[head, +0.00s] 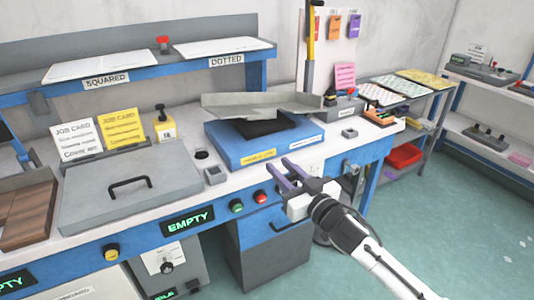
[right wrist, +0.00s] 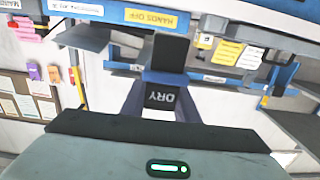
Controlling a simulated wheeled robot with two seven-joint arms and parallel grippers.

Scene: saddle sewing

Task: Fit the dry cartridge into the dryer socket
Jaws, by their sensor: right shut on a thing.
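My right gripper (head: 278,170) reaches in from the lower right in the head view, its two purple fingers in front of the bench's front edge. In the right wrist view the gripper (right wrist: 161,100) is shut on the dry cartridge (right wrist: 160,97), a dark block with white DRY lettering between the fingers. In the head view I cannot make out the cartridge clearly. I cannot identify the dryer socket for certain in either view. My left gripper is not in view.
A blue press-like machine (head: 235,150) with a grey tray top stands on the bench behind the gripper. A grey lidded box (head: 130,190) is left of it. Green and red buttons (head: 237,206) line the bench front. A grey cabinet (head: 270,255) stands below. Open floor lies right.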

